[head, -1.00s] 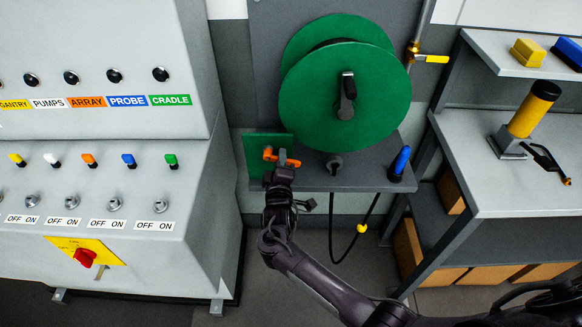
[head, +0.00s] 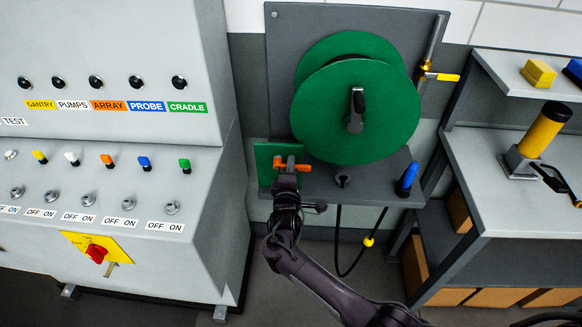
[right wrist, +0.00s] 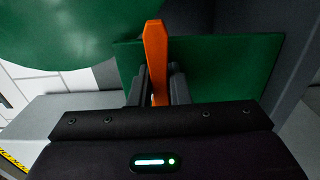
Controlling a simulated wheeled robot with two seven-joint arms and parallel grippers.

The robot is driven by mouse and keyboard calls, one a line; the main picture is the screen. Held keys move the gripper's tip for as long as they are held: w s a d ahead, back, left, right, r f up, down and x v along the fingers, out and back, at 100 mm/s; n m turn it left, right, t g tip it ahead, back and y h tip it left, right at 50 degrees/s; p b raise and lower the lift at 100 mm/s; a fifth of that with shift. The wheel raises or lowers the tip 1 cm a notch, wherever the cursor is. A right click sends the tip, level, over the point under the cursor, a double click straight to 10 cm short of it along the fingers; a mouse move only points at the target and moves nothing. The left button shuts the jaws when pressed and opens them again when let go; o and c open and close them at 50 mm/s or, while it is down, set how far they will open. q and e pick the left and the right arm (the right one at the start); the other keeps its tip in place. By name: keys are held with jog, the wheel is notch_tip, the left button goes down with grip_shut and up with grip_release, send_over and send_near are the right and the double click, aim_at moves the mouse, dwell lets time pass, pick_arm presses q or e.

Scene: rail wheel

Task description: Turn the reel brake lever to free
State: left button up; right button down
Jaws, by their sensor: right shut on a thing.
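The orange reel brake lever (head: 302,168) stands on a green plate (head: 264,166) below the big green reel (head: 352,110). It lies roughly across the picture in the head view. My right gripper (head: 286,172) reaches it from below and is shut on it. In the right wrist view the orange lever (right wrist: 155,55) stands up between the two dark fingers of the right gripper (right wrist: 158,88), with its tip sticking out beyond them. The green plate (right wrist: 215,65) is behind it. The fingers hide part of the lever. My left gripper is not in view.
A grey console (head: 110,190) with switches and a red knob (head: 97,253) stands at left. A blue handle (head: 407,178) rises from the reel's shelf at right. A yellow-handled valve (head: 440,77) is above it. A grey bench (head: 500,200) stands at far right.

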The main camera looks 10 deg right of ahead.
jog(key=shift+r, duration=0.1)
jog(key=c, duration=1.4)
grip_release()
jog(key=shift+o, duration=0.2)
jog(key=shift+s, duration=0.1)
jog(key=v, duration=0.7)
jog(key=shift+s+b, duration=0.3)
jog(key=shift+b, duration=0.15)
jog(key=shift+a, duration=0.15)
